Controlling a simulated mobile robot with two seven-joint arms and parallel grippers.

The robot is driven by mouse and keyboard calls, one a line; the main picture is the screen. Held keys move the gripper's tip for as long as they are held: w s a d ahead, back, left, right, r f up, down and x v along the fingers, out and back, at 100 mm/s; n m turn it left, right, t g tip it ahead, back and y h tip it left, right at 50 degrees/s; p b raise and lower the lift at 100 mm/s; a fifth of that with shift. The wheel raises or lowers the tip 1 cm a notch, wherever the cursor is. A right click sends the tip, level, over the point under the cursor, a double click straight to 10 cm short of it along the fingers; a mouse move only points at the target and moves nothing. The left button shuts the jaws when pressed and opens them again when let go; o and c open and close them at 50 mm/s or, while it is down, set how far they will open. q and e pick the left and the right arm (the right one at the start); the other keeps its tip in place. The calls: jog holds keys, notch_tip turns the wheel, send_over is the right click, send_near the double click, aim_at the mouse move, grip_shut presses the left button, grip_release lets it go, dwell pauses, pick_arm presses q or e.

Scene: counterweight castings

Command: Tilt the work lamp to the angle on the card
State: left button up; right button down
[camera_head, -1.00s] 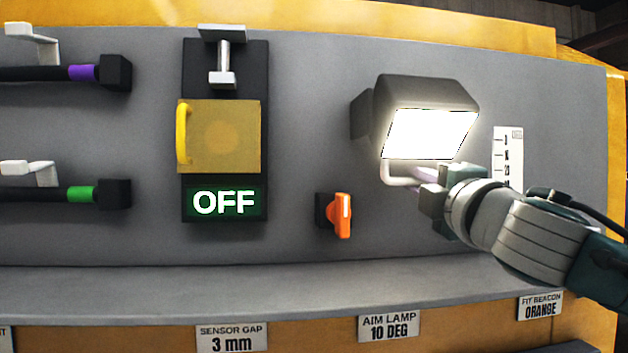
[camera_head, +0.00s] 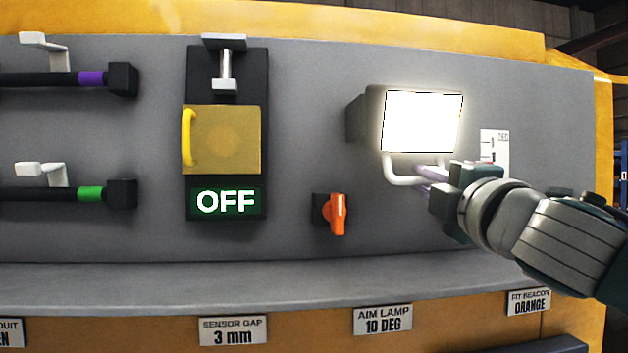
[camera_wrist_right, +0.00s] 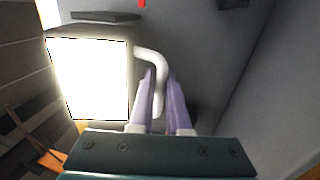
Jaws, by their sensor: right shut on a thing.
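The work lamp (camera_head: 423,122) is lit, and its bright rectangular face points almost straight out from the grey panel. A white bar handle (camera_head: 401,180) hangs under the face. My right gripper (camera_head: 432,176) is shut on this handle; in the right wrist view its purple fingers (camera_wrist_right: 161,98) close around the white bar (camera_wrist_right: 150,62), beside the glowing lamp face (camera_wrist_right: 92,80). The card (camera_head: 382,320) below reads "AIM LAMP 10 DEG". A white scale (camera_head: 495,147) marked DEG stands right of the lamp, with a red mark on it; its lower part is hidden by my gripper. My left gripper is out of view.
An orange knob (camera_head: 337,214) sticks out left of my right gripper. Further left are a yellow flap (camera_head: 222,139) and a green "OFF" display (camera_head: 226,202). A grey ledge (camera_head: 250,285) runs below the panel. Panel space between knob and ledge is clear.

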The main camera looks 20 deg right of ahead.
jog(key=shift+s+r, duration=0.25)
jog(key=shift+s, duration=0.1)
jog(key=shift+a+r, duration=0.1)
jog(key=c, duration=1.2)
grip_release()
jog(key=shift+o, duration=0.2)
jog(key=b+v, duration=0.5)
jog(key=v, duration=0.5)
